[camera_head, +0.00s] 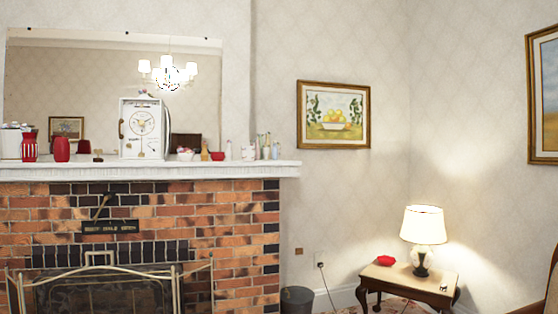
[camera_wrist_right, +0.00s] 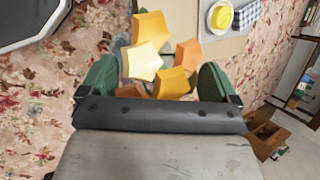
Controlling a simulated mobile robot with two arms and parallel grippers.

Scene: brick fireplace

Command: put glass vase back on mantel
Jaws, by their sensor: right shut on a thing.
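The white mantel (camera_head: 235,170) runs along the top of the brick fireplace at left in the head view. My right gripper (camera_wrist_right: 158,82) shows in the right wrist view with its green fingers closed on what looks like the glass vase (camera_wrist_right: 115,58). Yellow and orange star-shaped pieces (camera_wrist_right: 150,42) fill the space between the fingers and hide most of it; only greyish parts of its body show. Neither gripper is in the head view, and my left gripper is not seen.
A white clock (camera_head: 141,128), red vases (camera_head: 61,149) and several small items stand on the mantel below a mirror. Narrow gaps show between some items. A side table (camera_head: 410,280) with a lamp (camera_head: 423,228) stands at right. Flowered carpet (camera_wrist_right: 45,105) lies below the right gripper.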

